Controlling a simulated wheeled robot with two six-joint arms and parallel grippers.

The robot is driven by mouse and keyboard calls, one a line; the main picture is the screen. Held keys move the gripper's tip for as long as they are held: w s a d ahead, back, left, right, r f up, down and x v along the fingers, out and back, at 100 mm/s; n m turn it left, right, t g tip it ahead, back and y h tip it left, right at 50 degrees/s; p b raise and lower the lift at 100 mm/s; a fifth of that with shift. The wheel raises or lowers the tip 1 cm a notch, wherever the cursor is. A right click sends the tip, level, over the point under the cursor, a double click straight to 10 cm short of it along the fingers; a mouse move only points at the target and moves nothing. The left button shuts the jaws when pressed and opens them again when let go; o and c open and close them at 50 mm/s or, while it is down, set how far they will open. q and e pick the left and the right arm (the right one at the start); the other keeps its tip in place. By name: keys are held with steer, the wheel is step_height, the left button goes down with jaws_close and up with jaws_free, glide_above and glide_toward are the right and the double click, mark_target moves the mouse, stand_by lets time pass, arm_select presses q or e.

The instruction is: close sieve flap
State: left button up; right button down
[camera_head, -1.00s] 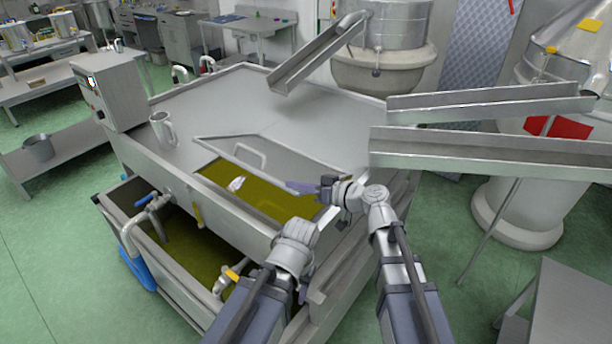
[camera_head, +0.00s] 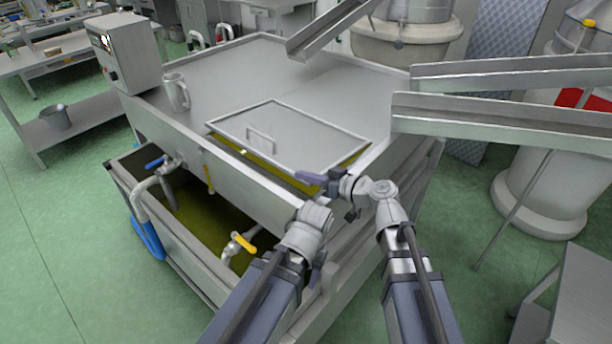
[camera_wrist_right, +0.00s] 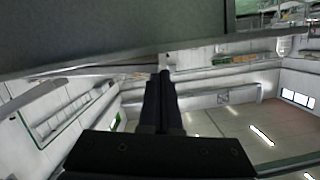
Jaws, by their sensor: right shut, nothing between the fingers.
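The sieve flap (camera_head: 300,130) is a grey metal panel with a raised handle (camera_head: 262,137) on top of the steel tank (camera_head: 215,60). It lies nearly flat over the opening, its near edge a little raised. A strip of yellow-green oil (camera_head: 285,172) shows beneath that edge. My right gripper (camera_head: 308,178) is shut and empty at the flap's near right edge; contact is unclear. In the right wrist view its fingers (camera_wrist_right: 163,100) are together under a dark grey panel (camera_wrist_right: 110,30). My left gripper (camera_head: 318,268) is low before the tank, its jaws mostly hidden.
A metal jug (camera_head: 176,92) stands on the tank top at the left, near a control box (camera_head: 125,50). Two metal chutes (camera_head: 500,115) reach in from the right. Valves with blue and yellow handles (camera_head: 243,242) stick out at the tank's front.

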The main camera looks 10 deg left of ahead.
steer(key=shift+r+p, duration=0.6)
arm_select(q)
steer(key=r+p, duration=0.2)
steer(key=d+r+p, duration=0.1)
steer(key=r, duration=0.2)
steer(key=shift+p, duration=0.4)
arm_select(e)
steer(key=r, duration=0.3)
steer(key=shift+w+d+r, duration=0.1)
steer(key=shift+w+r, duration=0.1)
steer(key=shift+r, duration=0.2)
arm_select(q)
steer(key=shift+r+p, duration=0.7)
arm_select(e)
steer(key=f+v, duration=0.1)
steer(key=v, duration=0.8)
steer(key=shift+s+d, duration=0.35)
steer(key=shift+s, duration=0.05)
